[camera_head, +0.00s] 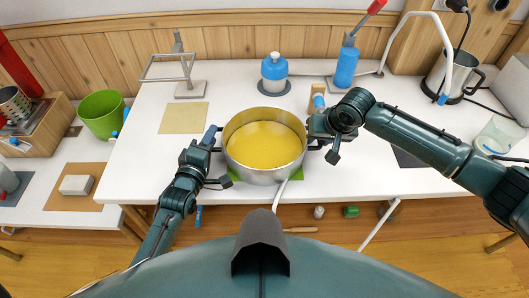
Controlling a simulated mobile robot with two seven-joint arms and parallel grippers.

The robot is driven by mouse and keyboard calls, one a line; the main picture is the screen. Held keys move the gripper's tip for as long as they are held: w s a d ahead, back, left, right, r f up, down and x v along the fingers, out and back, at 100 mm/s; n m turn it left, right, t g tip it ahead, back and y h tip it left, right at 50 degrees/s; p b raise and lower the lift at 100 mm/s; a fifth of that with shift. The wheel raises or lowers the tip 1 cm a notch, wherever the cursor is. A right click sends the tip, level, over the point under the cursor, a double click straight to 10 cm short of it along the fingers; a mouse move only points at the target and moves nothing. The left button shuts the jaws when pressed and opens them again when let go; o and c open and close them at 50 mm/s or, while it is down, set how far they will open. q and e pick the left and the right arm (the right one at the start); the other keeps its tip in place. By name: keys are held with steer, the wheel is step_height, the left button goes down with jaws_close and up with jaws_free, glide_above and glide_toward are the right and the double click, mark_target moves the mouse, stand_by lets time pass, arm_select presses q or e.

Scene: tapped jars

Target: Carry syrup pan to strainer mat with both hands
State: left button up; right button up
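The syrup pan (264,172), a steel pot full of yellow syrup, stands level at the middle of the white table, over a green mat (297,175) that shows at its front edge. A flat pale yellow mat (183,118) lies bare to the left of the pan; I cannot tell for sure which mat is the strainer mat. My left gripper (212,146) is at the pan's left handle. My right gripper (316,138) is at its right handle (313,147). The fingers are too small and partly hidden to tell whether either is closed on a handle.
A metal frame stand (190,88) is behind the pale mat. A blue-lidded jar (274,75) and a blue bottle (346,66) stand behind the pan. A green bucket (102,114) is at left, a steel jug (452,75) at right. The table between pan and pale mat is mostly clear.

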arm_select(q)
steer(key=o, duration=0.8)
steer(key=v, duration=1.2)
arm_select(e)
steer(key=shift+a, duration=0.1)
steer(key=shift+o, duration=0.6)
steer(key=o, duration=0.7)
steer(key=shift+c, duration=0.2)
steer(key=shift+r, duration=0.1)
